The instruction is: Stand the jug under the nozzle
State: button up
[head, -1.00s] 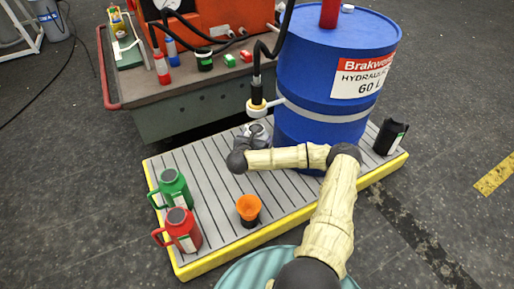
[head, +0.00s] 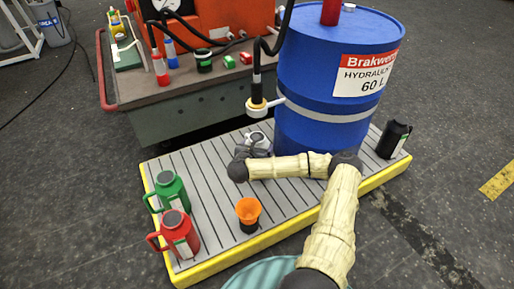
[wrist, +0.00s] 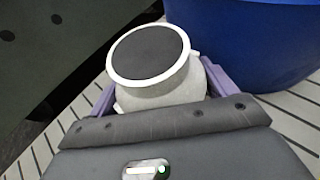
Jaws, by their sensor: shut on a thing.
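A white-grey jug (head: 257,138) with a dark round lid is at the back of the slatted pallet, just below the nozzle (head: 257,104) in the head view. My gripper (head: 251,148) is shut on this jug. In the wrist view the jug (wrist: 155,65) shows its dark lid and white rim, with purple fingers on both sides of its body. The jug looks upright. Its base is hidden, so I cannot tell whether it touches the pallet. The nozzle hangs on a black hose, with a yellow and white collar.
A blue drum (head: 325,115) stands right beside my gripper. On the pallet (head: 205,165) are a green jug (head: 172,190), a red jug (head: 180,233), an orange funnel-topped cup (head: 248,212) and a black jug (head: 393,139). A cart (head: 190,115) stands behind.

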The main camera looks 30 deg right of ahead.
jog(key=o, duration=1.3)
jog(key=shift+f, duration=0.1)
jog(key=p+v, duration=1.1)
jog(key=v, duration=0.1)
jog(key=shift+w, duration=0.1)
